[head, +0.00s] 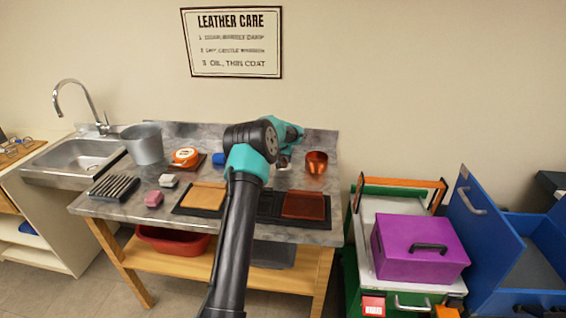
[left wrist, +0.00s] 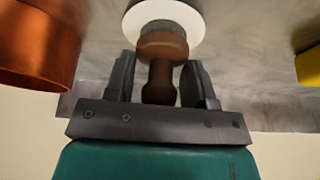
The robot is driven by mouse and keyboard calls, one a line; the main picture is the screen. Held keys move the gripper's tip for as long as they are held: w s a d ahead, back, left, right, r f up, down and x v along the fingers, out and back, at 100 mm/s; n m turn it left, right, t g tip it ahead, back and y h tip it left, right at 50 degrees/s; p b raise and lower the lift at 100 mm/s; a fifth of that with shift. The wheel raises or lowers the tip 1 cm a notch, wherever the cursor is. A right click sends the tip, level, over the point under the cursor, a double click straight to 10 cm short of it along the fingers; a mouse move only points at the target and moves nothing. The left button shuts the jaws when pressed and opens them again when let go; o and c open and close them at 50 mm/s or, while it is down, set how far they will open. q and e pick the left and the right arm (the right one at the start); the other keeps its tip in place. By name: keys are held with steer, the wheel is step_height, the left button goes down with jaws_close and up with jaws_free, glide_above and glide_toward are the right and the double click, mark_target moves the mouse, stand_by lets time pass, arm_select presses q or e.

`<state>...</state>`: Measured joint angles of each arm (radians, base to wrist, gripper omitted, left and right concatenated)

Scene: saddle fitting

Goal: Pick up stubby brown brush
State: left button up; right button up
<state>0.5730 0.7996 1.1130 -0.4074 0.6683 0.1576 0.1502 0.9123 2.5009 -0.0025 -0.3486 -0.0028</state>
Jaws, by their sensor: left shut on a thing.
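The stubby brown brush (left wrist: 162,48) shows in the left wrist view, with a rounded knob and a narrower waist, between the two dark fingers. My left gripper (left wrist: 160,78) is shut on it. A white disc (left wrist: 163,13) shows at the brush's far end; I cannot tell whether it is part of the brush or a separate thing. In the head view my left arm reaches over the table, and its wrist hides most of the gripper and the brush. My right gripper is not in view.
A copper cup (head: 316,162) stands close to the gripper on the grey table (head: 330,205). A yellow thing (left wrist: 309,65) lies on the other side. A tan pad (head: 204,196), reddish-brown pad (head: 303,205), grey bucket (head: 143,144) and purple box (head: 418,250) are around.

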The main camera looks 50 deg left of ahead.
arm_select(q)
steer(key=shift+r, duration=0.1)
steer(key=shift+r, duration=1.8)
steer(key=shift+s+d+f, duration=0.1)
steer(key=shift+s+d, duration=0.1)
steer(key=shift+d, duration=0.05)
steer(key=s+d+r, duration=0.1)
steer(key=s+d, duration=0.9)
steer(key=d, duration=0.1)
steer(key=shift+d+r, duration=0.2)
steer(key=shift+d, duration=0.05)
